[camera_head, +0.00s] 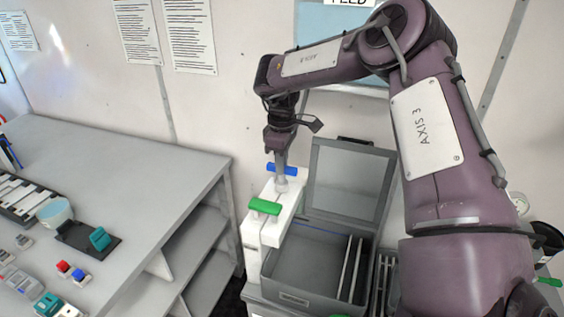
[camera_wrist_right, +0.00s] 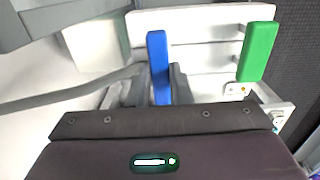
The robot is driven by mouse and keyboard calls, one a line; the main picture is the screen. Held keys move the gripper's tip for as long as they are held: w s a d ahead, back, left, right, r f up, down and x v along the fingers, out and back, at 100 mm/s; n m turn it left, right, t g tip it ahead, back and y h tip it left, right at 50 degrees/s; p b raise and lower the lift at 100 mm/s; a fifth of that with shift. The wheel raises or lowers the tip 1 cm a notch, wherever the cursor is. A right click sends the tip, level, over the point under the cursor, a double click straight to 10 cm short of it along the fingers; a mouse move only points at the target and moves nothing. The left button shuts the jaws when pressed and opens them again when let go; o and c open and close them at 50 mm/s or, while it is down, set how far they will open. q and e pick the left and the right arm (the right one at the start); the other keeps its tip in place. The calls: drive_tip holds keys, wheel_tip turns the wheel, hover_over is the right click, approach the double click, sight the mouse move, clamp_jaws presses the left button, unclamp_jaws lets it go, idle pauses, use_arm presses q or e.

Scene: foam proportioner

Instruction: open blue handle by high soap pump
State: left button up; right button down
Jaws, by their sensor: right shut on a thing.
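The blue handle (camera_head: 283,169) sits on top of a white pump unit (camera_head: 281,222) in the head view. It also shows in the right wrist view (camera_wrist_right: 158,62), running lengthwise between my fingers. My right gripper (camera_head: 281,183) reaches down from above and is shut on the blue handle. In the right wrist view my right gripper (camera_wrist_right: 158,88) has a finger on each side of it. My left gripper is not in view.
A grey case (camera_head: 312,280) with its lid (camera_head: 348,180) raised stands right of the white units. A grey workbench (camera_head: 150,180) with small parts is at the left. My right arm fills the right side of the head view.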

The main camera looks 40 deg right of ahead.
drive_tip(key=shift+f, duration=0.1)
drive_tip(key=shift+f+n+b, duration=0.1)
drive_tip(key=shift+n+b, duration=0.8)
drive_tip(key=shift+n, duration=0.2)
drive_tip(key=shift+n+b, duration=0.4)
drive_tip(key=shift+n, duration=1.3)
drive_tip(key=n, duration=0.2)
drive_tip(key=shift+s+n, duration=0.1)
drive_tip(key=shift+n, duration=0.2)
drive_tip(key=n, duration=0.2)
drive_tip(key=n+p, duration=0.1)
drive_tip(key=shift+r+n, duration=0.2)
drive_tip(key=shift+n, duration=0.2)
use_arm(q)
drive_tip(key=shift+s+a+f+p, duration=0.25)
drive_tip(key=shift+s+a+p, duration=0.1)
drive_tip(key=shift+p, duration=0.25)
use_arm(e)
drive_tip(key=n, duration=0.5)
drive_tip(key=shift+f+n, duration=0.1)
drive_tip(key=shift+n, duration=0.3)
